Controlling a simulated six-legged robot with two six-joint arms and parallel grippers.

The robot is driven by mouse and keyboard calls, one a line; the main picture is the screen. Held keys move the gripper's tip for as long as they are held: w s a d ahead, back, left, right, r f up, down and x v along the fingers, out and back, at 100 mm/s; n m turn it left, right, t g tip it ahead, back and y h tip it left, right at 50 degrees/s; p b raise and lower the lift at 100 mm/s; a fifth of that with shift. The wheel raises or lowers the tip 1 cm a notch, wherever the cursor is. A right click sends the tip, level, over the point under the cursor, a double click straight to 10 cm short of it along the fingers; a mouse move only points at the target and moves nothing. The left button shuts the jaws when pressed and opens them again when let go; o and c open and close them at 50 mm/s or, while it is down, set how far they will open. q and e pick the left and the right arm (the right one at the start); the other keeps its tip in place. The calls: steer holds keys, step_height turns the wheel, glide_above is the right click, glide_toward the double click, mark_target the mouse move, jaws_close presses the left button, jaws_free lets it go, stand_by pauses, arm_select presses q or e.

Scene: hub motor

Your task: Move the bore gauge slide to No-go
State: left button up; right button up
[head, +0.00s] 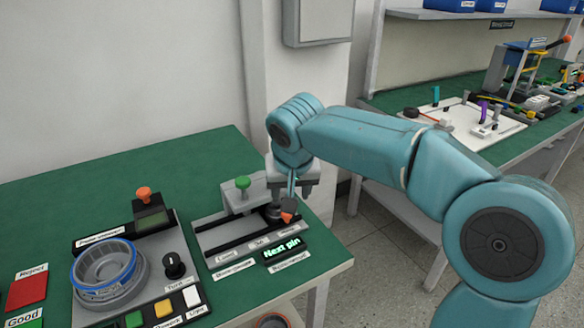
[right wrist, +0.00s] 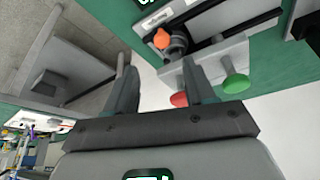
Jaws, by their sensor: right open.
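The bore gauge (head: 222,238) is a grey plate with a dark rail on the green bench. Its slide (head: 272,212), a dark round piece with an orange tip, is near the rail's right end. Labels line the gauge's front edge, too small to read surely. The slide also shows in the right wrist view (right wrist: 178,42), beyond the fingertips. My right gripper (head: 293,186) is just above and behind the slide in the head view, pointing down. In the right wrist view its two fingers (right wrist: 156,65) are apart with nothing between them. My left gripper is out of view.
A grey block with a green knob (head: 242,183) stands behind the rail. A lit "Next pin" display (head: 284,248) is in front. A test station with a blue-rimmed ring (head: 103,268) stands to the left. The bench's right edge is close to the gauge.

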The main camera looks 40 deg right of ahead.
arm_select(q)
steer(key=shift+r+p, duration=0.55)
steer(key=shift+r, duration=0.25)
arm_select(e)
steer(key=v, duration=0.7)
steer(key=shift+r, duration=0.3)
steer(key=shift+s, duration=0.1)
